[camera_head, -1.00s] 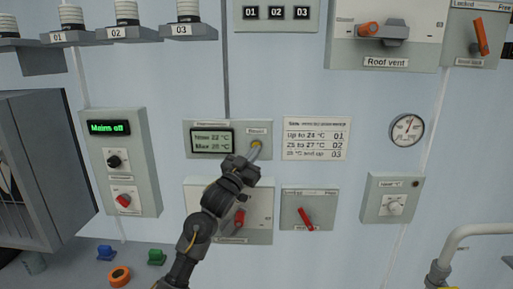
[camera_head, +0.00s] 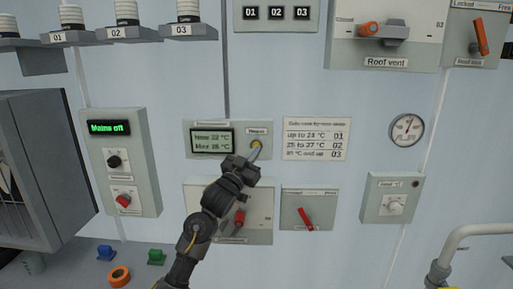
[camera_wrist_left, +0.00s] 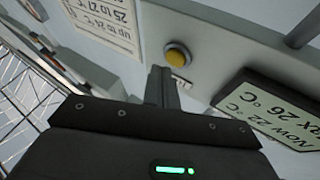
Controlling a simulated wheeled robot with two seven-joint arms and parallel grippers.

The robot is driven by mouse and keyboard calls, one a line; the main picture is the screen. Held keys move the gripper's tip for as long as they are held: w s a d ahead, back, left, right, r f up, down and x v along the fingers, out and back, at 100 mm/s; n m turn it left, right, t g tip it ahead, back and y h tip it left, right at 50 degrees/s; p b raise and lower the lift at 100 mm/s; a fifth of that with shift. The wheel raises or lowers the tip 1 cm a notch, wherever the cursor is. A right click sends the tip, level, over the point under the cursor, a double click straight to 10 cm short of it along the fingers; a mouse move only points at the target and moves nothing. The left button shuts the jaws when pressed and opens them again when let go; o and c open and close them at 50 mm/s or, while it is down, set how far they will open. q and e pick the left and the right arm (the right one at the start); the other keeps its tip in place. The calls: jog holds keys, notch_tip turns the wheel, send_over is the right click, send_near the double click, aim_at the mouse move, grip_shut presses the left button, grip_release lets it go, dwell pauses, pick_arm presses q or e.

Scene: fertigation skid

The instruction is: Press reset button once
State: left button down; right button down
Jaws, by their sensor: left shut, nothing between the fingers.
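The reset button is a round yellow button (camera_head: 257,144) at the right end of a grey panel. It also shows in the left wrist view (camera_wrist_left: 178,55), raised from the panel face. A green-lit display (camera_head: 212,141) left of it reads a current 22 °C and a maximum that looks like 26 °C in the wrist view (camera_wrist_left: 270,108). My left gripper (camera_head: 254,154) is shut and empty, its fingertips just below the button in the head view. In the wrist view its fingers (camera_wrist_left: 162,75) end close beside the button; I cannot tell whether they touch. My right gripper is not in view.
A temperature table (camera_head: 316,139) is right of the panel. Below are a box with a red switch (camera_head: 239,216), partly behind my arm, and a red lever (camera_head: 305,218). A mains box (camera_head: 123,165) is left; a gauge (camera_head: 406,130) and a dial box (camera_head: 393,200) are right.

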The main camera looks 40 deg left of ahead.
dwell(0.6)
pick_arm(q)
jog(key=shift+w+a, duration=0.25)
jog(key=shift+w, duration=0.1)
jog(key=shift+w+a, duration=0.2)
jog(key=shift+w, duration=0.05)
dwell(0.6)
dwell(0.4)
jog(key=shift+s+d+p, duration=0.45)
jog(key=shift+s, duration=0.2)
jog(key=s+d+p, duration=0.1)
jog(key=s, duration=0.1)
jog(key=s+d, duration=0.2)
jog(key=shift+p, duration=0.35)
